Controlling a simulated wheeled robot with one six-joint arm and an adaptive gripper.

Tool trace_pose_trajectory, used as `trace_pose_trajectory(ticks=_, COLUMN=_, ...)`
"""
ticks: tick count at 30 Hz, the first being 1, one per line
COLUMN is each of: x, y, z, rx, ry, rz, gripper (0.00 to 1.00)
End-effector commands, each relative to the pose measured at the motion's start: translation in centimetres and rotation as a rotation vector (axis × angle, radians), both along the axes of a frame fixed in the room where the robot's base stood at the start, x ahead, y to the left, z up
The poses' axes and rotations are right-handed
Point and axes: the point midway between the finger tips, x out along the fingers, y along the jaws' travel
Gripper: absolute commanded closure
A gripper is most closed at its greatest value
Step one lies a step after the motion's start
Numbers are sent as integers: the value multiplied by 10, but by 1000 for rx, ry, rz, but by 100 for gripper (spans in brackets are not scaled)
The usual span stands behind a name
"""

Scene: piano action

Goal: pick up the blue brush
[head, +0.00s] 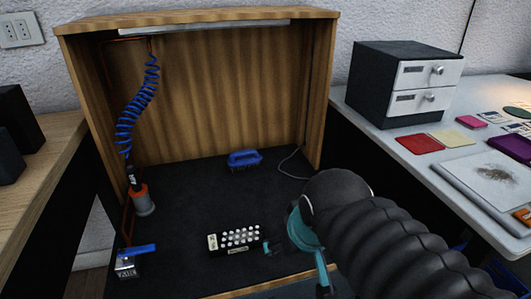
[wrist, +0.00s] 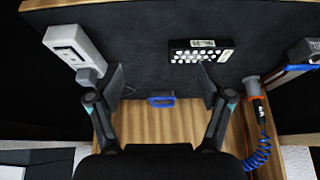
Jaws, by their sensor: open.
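The blue brush (head: 244,158) lies on the dark floor of the wooden booth, near its back panel, with its handle up and bristles down. It also shows in the wrist view (wrist: 160,100), small and beyond the fingertips, roughly centred between them. My gripper (wrist: 163,84) is open and empty, its two fingers spread wide on either side of the brush's line of sight. In the head view my gripper (head: 297,262) is at the front right of the booth, well short of the brush and apart from it. My arm hides part of the booth's right front there.
A black box with white buttons (head: 236,240) lies at the booth's front. A metal block with a blue lever (head: 128,262) and an orange-collared tool with a coiled blue hose (head: 140,195) stand left. A grey socket with plug (wrist: 76,52) shows in the wrist view. Floor around the brush is clear.

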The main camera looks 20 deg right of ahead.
Motion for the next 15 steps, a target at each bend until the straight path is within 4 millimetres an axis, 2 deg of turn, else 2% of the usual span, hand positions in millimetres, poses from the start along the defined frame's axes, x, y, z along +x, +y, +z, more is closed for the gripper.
trace_pose_trajectory(ticks=5, x=25, y=0, z=-8, rx=0, ry=80, rz=4, gripper=19)
trace_pose_trajectory(ticks=11, x=73, y=1, z=-8, rx=8, ry=163, rz=-13, gripper=19)
trace_pose_trajectory(ticks=15, x=112, y=1, z=-6, rx=17, ry=207, rz=-41, gripper=19)
